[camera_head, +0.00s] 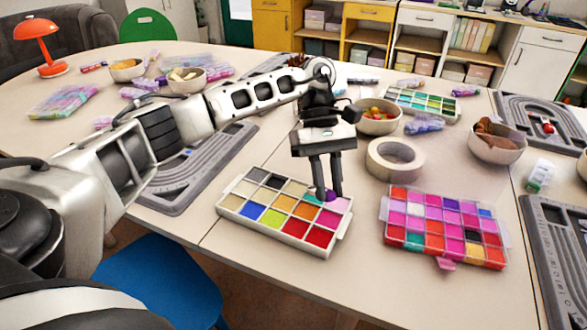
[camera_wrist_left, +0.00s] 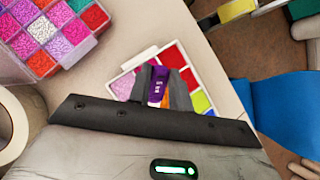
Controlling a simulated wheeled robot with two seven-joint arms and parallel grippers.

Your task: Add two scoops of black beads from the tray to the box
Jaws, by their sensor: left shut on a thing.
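A white bead tray (camera_head: 262,236) with several coloured compartments lies near the table's front edge; it also shows in the left wrist view (camera_wrist_left: 151,54). One back-left compartment holds dark, black-looking beads (camera_head: 274,182). A clear bead box (camera_head: 388,216) with pink, red and purple beads lies to its right; part of it shows in the left wrist view (camera_wrist_left: 78,55). My left gripper (camera_head: 327,193) points down over the tray's right end, shut on a small purple object (camera_wrist_left: 158,86) with white markings. Its lower end is hidden, so I cannot tell whether it touches the beads. My right gripper is not in view.
Bowls (camera_head: 378,118) (camera_head: 497,139) stand behind. Grey bead boards (camera_head: 203,185) (camera_head: 566,235) lie left and right. A blue chair (camera_head: 165,283) is below the front edge. The table in front of the box is clear.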

